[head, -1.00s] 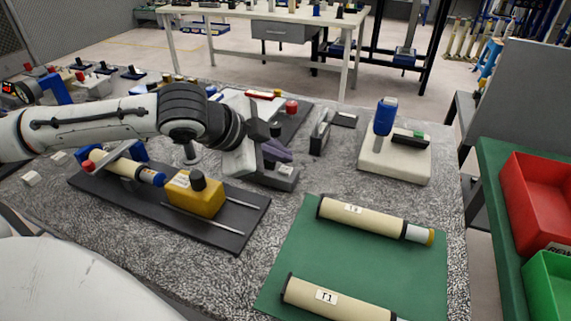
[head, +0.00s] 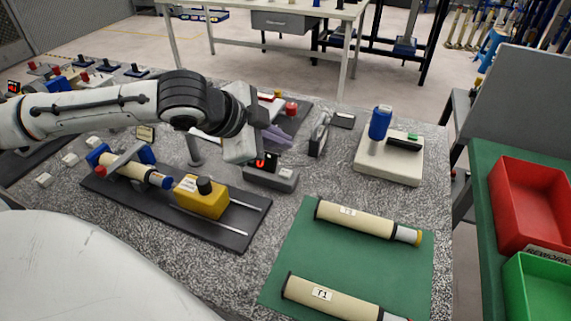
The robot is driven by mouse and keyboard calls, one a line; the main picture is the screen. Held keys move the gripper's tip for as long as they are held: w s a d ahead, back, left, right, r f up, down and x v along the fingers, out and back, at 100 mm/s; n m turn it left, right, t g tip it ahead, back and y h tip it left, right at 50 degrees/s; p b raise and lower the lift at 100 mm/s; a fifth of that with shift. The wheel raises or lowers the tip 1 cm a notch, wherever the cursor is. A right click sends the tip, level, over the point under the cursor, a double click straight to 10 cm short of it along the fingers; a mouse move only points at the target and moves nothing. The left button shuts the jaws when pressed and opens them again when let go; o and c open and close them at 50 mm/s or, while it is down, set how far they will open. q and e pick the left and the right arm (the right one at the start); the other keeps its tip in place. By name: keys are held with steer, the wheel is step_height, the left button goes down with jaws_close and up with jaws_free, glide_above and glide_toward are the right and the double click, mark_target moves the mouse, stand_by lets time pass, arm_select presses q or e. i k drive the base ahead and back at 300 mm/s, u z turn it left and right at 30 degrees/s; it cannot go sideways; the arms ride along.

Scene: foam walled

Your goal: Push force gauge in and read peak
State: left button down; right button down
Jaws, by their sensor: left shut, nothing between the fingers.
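A yellow force gauge block (head: 200,198) with a black knob sits on a dark base plate (head: 232,236) with thin metal rails. A cream tube (head: 130,168) with a blue end (head: 160,180) lies clamped on the same plate, left of the gauge, with a gap between them. A grey readout box (head: 271,179) stands behind the plate; its display shows a red digit that looks like 0. My left gripper (head: 261,126) is shut and empty, above and behind the readout box, apart from the gauge. My right gripper is not in view.
Two labelled cream tubes (head: 366,220) (head: 330,296) lie on a green mat (head: 290,245) at the front right. A pale stand with a blue cylinder (head: 380,122) is behind them. Red (head: 530,200) and green (head: 545,285) bins are at the far right.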

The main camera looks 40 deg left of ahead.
mark_target(201, 195)
steer(key=k, duration=1)
